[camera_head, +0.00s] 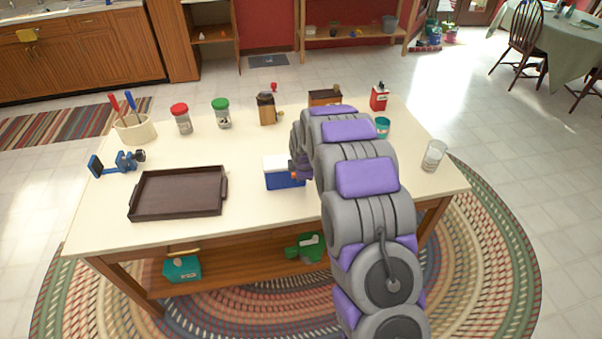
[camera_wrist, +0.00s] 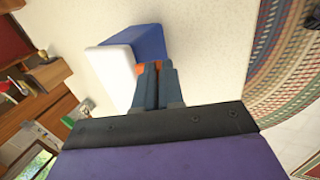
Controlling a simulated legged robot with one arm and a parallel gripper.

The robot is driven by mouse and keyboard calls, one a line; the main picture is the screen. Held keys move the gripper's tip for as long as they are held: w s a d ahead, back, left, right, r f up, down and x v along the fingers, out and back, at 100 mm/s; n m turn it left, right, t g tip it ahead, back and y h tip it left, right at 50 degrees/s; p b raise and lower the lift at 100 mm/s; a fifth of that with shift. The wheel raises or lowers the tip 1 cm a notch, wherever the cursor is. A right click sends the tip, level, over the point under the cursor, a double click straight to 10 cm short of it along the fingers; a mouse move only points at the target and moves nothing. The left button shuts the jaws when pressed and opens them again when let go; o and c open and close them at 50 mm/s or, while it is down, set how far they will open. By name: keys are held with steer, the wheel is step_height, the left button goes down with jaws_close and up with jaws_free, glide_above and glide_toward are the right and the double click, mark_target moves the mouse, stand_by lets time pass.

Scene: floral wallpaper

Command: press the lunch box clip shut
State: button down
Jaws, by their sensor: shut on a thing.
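The lunch box (camera_head: 283,180) is blue with a white lid and stands upright on the table. In the wrist view its blue body (camera_wrist: 149,43) and white lid lie beyond my fingertips. The orange clip (camera_wrist: 139,69) shows on the box's near side, at the tips of my gripper (camera_wrist: 156,72). My fingers are close together, shut on the clip. In the head view my arm covers most of the gripper and the right end of the box. I cannot tell whether the clip is latched.
A dark brown tray (camera_head: 180,193) lies left of the box on the cream table (camera_head: 240,225). Jars, a utensil crock (camera_head: 135,130) and a blue clamp-like tool (camera_head: 117,163) stand farther left and back. A clear glass (camera_head: 433,156) stands near the right edge, beyond my arm.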

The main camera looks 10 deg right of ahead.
steer(key=shift+f+t, duration=0.1)
steer(key=shift+t, duration=0.3)
steer(key=f+t, duration=0.1)
steer(key=t+b, duration=0.1)
steer(key=t, duration=0.1)
steer(key=f+t, duration=0.1)
steer(key=t, duration=0.1)
steer(key=shift+s+f, duration=0.3)
steer(key=shift+s, duration=0.05)
steer(key=t, duration=0.2)
steer(key=f+t, duration=0.1)
steer(key=shift+w+f+t+b, duration=0.1)
steer(key=shift+f+t+b, duration=0.2)
steer(key=shift+t+b, duration=0.1)
steer(key=shift+w+f+t, duration=0.25)
steer(key=shift+t, duration=0.65)
steer(key=shift+w+f+t, duration=0.2)
steer(key=shift+t, duration=0.7)
